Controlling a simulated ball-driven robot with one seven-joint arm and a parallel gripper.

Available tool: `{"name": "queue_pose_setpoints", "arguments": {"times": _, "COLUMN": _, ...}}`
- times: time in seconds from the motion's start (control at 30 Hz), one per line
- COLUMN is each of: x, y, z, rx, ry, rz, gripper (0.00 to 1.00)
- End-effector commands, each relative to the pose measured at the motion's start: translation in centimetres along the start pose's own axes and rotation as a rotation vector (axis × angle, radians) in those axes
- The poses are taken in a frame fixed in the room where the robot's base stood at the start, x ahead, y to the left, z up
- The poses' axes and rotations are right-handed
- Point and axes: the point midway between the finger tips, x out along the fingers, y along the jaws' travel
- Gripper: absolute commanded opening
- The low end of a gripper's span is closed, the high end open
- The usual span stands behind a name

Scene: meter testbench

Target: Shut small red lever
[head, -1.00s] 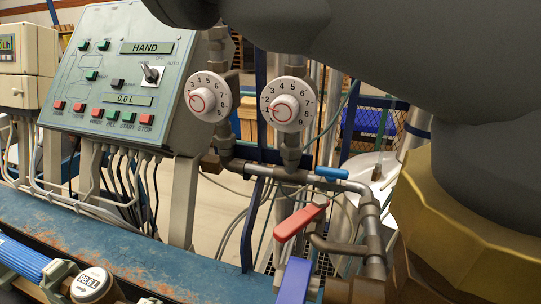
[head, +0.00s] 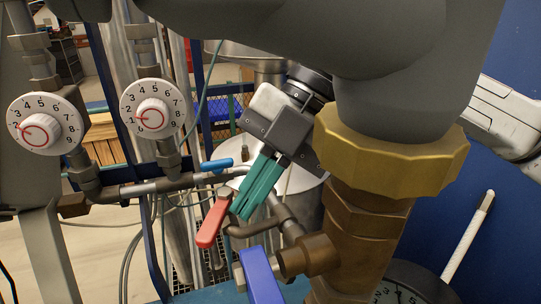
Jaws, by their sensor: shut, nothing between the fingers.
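The small red lever (head: 212,224) is in the lower middle of the head view, on the brown pipework. It slants, with its rounded end down to the left and its upper end at the valve. My gripper (head: 242,214) has teal fingers pressed together, with nothing between them. It points down and left, and its fingertips are just right of the lever's upper part. I cannot tell whether they touch it. My arm covers the top of the view.
A small blue lever (head: 216,165) sits on the pipe above, and a larger blue lever (head: 262,277) below. Two white dials (head: 152,108) are at left. A thick brown pipe (head: 362,235) with a brass nut (head: 390,155) stands close on the right.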

Motion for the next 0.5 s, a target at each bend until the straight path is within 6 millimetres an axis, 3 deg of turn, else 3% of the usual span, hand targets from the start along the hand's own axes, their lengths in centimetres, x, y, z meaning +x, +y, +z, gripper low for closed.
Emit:
{"name": "queue_pose_setpoints", "arguments": {"times": 0.2, "x": 2.0, "y": 0.0, "z": 0.0, "rx": -0.001, "ry": 0.001, "rz": 0.001, "gripper": 0.0}}
{"name": "queue_pose_setpoints", "arguments": {"times": 0.5, "x": 2.4, "y": 0.0, "z": 0.0, "rx": -0.001, "ry": 0.0, "rz": 0.002, "gripper": 0.0}}
